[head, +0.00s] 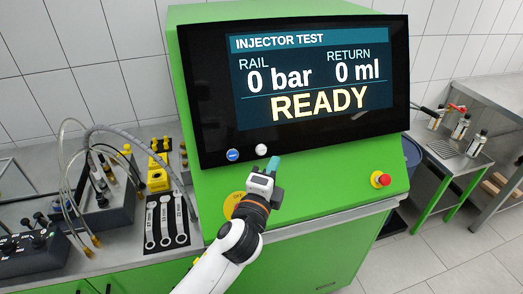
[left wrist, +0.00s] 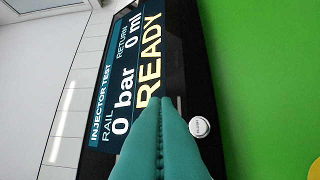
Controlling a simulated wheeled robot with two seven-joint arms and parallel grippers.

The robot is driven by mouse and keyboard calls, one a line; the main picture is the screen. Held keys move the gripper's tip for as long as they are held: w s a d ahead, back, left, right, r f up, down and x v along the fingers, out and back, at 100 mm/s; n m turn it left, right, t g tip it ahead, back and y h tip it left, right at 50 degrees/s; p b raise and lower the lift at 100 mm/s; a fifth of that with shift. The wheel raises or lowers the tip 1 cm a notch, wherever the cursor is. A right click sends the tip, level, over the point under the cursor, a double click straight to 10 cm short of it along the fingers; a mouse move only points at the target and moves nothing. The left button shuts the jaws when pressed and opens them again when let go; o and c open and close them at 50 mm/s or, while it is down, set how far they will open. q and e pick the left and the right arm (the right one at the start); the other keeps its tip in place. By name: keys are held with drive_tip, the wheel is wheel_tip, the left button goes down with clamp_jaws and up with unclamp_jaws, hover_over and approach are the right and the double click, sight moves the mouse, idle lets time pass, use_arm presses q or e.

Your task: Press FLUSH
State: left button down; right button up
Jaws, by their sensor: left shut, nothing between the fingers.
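The green test bench carries a black display panel (head: 300,140) reading INJECTOR TEST, RAIL 0 bar, RETURN 0 ml and READY. On the panel's lower edge sit a blue button (head: 232,155) and a white button (head: 261,150); their labels are too small to read, so I cannot tell which is FLUSH. My left gripper (head: 272,164) is shut and empty, its teal fingertips just below and right of the white button. In the left wrist view the teal fingers (left wrist: 165,104) point at the panel, with the white button (left wrist: 200,128) to their right. The blue button is not visible there. My right gripper is not in view.
A red emergency stop (head: 381,179) on a yellow base is on the bench's sloped front at right. A yellow disc (head: 234,204) is partly behind my left arm. Wrenches (head: 166,222), hoses and fittings lie on the left counter. A metal side table (head: 455,155) holds bottles.

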use_arm(q)
drive_tip(key=b, duration=0.4)
approach(265, 148)
drive_tip(key=w+d+r, duration=0.2)
drive_tip(key=w+d, duration=0.1)
drive_tip(key=shift+w+a+f, duration=0.15)
drive_tip(key=shift+w+f, duration=0.05)
drive_tip(key=shift+w, duration=0.25)
drive_tip(key=shift+w+a+f, duration=0.1)
drive_tip(key=shift+w+f, duration=0.1)
drive_tip(key=shift+w, duration=0.25)
idle(1.0)
drive_tip(key=shift+w+a+f, duration=0.1)
drive_tip(key=shift+w+f, duration=0.1)
drive_tip(key=shift+w, duration=0.2)
drive_tip(key=shift+w+a+f, duration=0.15)
drive_tip(key=shift+w, duration=0.25)
idle(0.7)
drive_tip(key=shift+s+r, duration=0.3)
drive_tip(key=shift+s, duration=0.25)
drive_tip(key=shift+s+d+p, duration=0.25)
drive_tip(key=shift+p, duration=0.05)
